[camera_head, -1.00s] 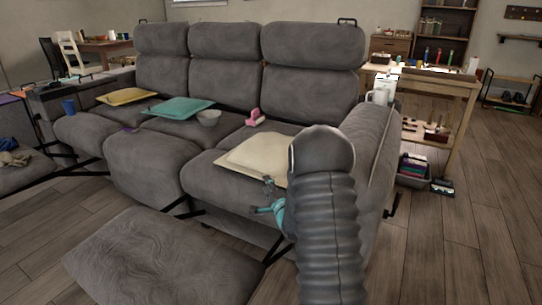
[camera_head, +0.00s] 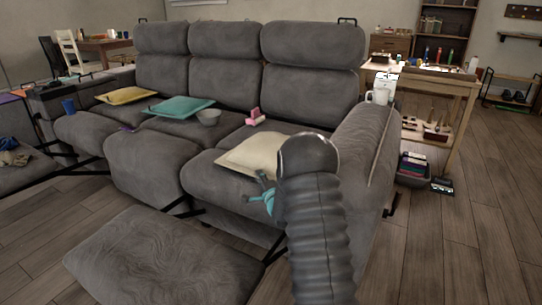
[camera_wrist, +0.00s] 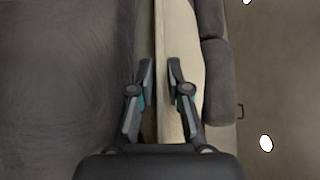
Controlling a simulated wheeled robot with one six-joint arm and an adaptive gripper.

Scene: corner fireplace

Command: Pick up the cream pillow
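The cream pillow (camera_head: 250,155) lies on the right seat of the grey sofa, its right part hidden behind my arm. In the wrist view the pillow (camera_wrist: 185,45) runs as a pale strip up the middle. My gripper (camera_head: 264,188) is at the pillow's front edge, partly hidden by my arm. In the wrist view my gripper (camera_wrist: 160,68) has its two fingers apart, tips angled inward. The left finger is over dark grey and the right finger overlaps the pillow. I cannot tell whether either finger touches it.
The grey sofa (camera_head: 225,70) also holds a teal pillow (camera_head: 180,107), a yellow pillow (camera_head: 126,96), a bowl (camera_head: 209,117) and a pink object (camera_head: 254,117).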

